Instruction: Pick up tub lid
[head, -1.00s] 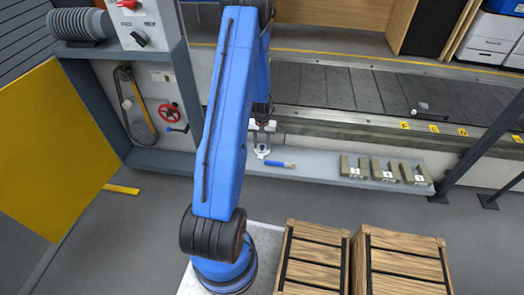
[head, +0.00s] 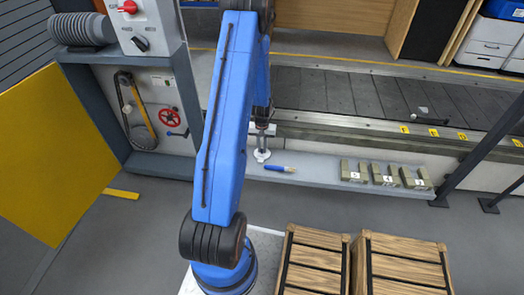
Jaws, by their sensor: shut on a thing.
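My gripper (head: 262,146) is low over the grey ledge in front of the conveyor, partly hidden behind my blue arm. It is shut on a small pale, round, flat thing (head: 262,156), which looks like the tub lid, though it is too small to be sure. I cannot tell whether this thing still touches the ledge (head: 315,172). A blue-handled tool (head: 279,168) with a pale tip lies on the ledge just right of the gripper.
Three olive blocks with white labels (head: 384,176) stand on the ledge at right. The slat conveyor (head: 350,95) runs behind, with a small dark-and-white item (head: 425,112) on it. Wooden crates (head: 316,262) stand in front. A control cabinet with a red handwheel (head: 169,118) is at left.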

